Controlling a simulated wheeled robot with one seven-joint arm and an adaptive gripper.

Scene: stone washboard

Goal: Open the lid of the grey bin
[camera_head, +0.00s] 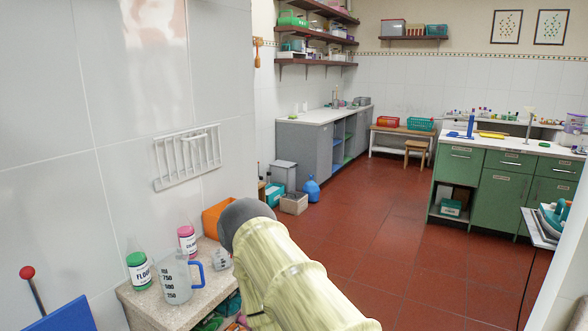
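A grey bin (284,176) stands on the floor in the middle distance, against the left wall next to the end of a grey counter. Its flat top looks closed, but it is small in the picture and I cannot make out a hinge or handle. A cardboard box in front hides part of its lower body. My gripper is not in view. A large pale yellow form with a dark grey end, probably a link of my arm, fills the lower middle of the picture, well short of the bin.
Near the bin are a teal container (274,193), a cardboard box (294,204) and a blue jug (312,189). A stone-topped unit (150,299) at lower left holds bottles and a measuring jug (176,278). Green cabinets (498,190) stand right. The red floor (375,215) between is clear.

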